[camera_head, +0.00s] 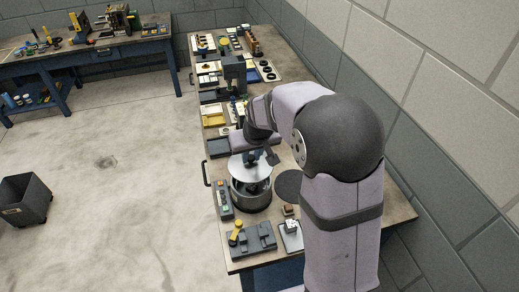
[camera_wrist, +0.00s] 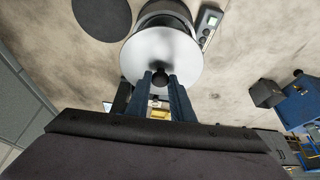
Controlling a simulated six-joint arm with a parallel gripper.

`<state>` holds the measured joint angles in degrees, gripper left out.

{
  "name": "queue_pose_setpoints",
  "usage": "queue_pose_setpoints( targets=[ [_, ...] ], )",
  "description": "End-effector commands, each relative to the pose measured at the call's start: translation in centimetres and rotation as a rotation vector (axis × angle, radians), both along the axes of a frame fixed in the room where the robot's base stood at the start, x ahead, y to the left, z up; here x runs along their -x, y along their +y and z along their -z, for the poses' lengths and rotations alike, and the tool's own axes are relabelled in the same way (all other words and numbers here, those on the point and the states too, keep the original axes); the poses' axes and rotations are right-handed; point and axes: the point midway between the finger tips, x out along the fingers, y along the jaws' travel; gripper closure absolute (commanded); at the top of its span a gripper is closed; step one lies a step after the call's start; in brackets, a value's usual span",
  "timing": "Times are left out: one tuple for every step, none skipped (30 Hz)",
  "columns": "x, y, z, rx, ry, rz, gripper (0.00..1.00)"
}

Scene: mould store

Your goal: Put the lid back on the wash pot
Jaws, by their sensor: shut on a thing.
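The lid (camera_head: 238,168) is a light grey metal disc with a dark knob (camera_wrist: 159,80) at its middle. My gripper (camera_wrist: 160,84) has its two blue-grey fingers closed on the knob; in the head view the gripper (camera_head: 253,163) is partly hidden by my arm. The wash pot (camera_head: 250,202) is a round grey metal pot on the bench. The lid is held over the pot's far part, apart from the rim, and the pot's open inside shows below it. In the wrist view the lid (camera_wrist: 160,48) covers most of the pot (camera_wrist: 165,10).
A dark round disc (camera_head: 287,185) lies right of the pot. A control box (camera_head: 224,198) with coloured buttons stands left of it. A grey fixture with a yellow handle (camera_head: 252,240) and a small white block (camera_head: 291,236) are nearer. Tools and trays crowd the bench's far part.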

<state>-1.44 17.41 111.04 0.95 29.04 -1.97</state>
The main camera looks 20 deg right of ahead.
Motion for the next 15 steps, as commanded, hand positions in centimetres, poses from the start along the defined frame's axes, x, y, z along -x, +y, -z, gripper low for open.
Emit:
queue_pose_setpoints(
  targets=[
    [-0.03, -0.03, -0.04, 0.000, -0.001, -0.017, 1.00],
    [-0.02, 0.01, -0.04, -0.001, -0.002, -0.030, 1.00],
    [-0.02, 0.01, -0.03, 0.000, -0.002, -0.043, 1.00],
    [-0.02, 0.01, -0.03, 0.001, -0.001, -0.054, 1.00],
    [-0.01, 0.02, -0.03, -0.001, -0.001, -0.061, 1.00],
    [-0.01, 0.03, -0.03, 0.000, -0.001, -0.069, 1.00],
    [-0.01, 0.02, -0.03, -0.001, -0.001, -0.074, 1.00],
    [-0.02, 0.02, -0.03, 0.000, -0.001, -0.078, 1.00],
    [-0.02, 0.01, -0.03, 0.000, -0.001, -0.082, 1.00],
    [-0.02, 0.01, -0.02, 0.000, -0.001, -0.084, 1.00],
    [-0.02, 0.01, -0.02, 0.001, -0.001, -0.085, 1.00],
    [-0.02, 0.02, -0.01, 0.001, -0.001, -0.085, 1.00],
    [-0.03, 0.02, 0.01, 0.001, -0.001, -0.085, 1.00],
    [-0.02, 0.01, 0.03, 0.001, -0.001, -0.085, 1.00],
    [-0.02, 0.01, 0.09, 0.001, -0.001, -0.085, 1.00]
  ],
)
